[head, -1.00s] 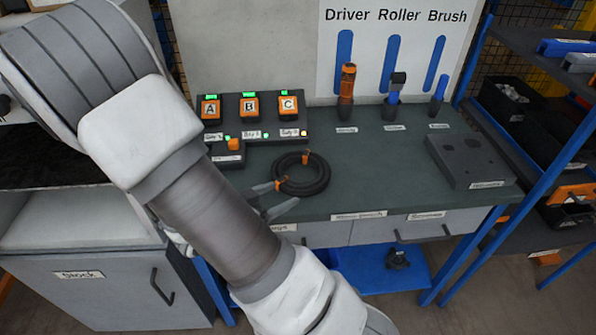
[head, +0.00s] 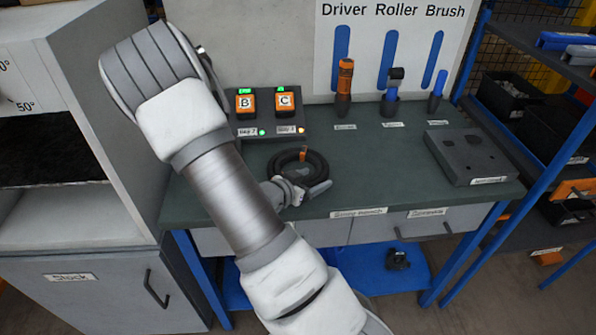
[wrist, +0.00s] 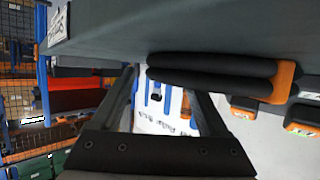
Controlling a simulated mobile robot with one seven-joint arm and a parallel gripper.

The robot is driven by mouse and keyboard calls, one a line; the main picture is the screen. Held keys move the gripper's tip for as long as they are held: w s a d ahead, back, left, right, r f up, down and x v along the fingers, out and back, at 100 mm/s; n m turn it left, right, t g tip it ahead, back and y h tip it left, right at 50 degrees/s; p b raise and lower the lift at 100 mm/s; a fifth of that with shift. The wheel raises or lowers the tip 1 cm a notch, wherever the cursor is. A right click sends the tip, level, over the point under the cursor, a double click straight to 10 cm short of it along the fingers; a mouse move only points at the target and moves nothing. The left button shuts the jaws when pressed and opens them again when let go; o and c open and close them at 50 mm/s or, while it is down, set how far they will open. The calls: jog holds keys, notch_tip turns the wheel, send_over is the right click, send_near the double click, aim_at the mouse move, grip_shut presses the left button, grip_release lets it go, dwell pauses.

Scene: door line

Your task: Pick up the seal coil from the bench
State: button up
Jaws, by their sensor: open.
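The seal coil (head: 325,166), a black ring of thick cord with an orange tie, lies flat on the bench (head: 390,168) near its front edge. My gripper (head: 303,190) is at the near side of the coil, low over the bench. It is open. In the wrist view, the coil (wrist: 210,72) shows edge-on with its orange tie at the right. One end of it sits between the two fingers of my gripper (wrist: 167,82), and it overlaps the tip of the right finger. I cannot tell whether a finger touches it. My arm hides part of the bench.
Control boxes B (head: 245,103) and C (head: 285,103) stand behind the coil. A driver (head: 345,82) and other tools stand in holders at the back. A grey block (head: 473,155) is at the right. A white cabinet (head: 85,285) stands left. The bench between coil and block is clear.

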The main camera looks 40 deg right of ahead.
jog(key=shift+d+f, duration=0.1)
jog(key=shift+d, duration=0.2)
grip_shut()
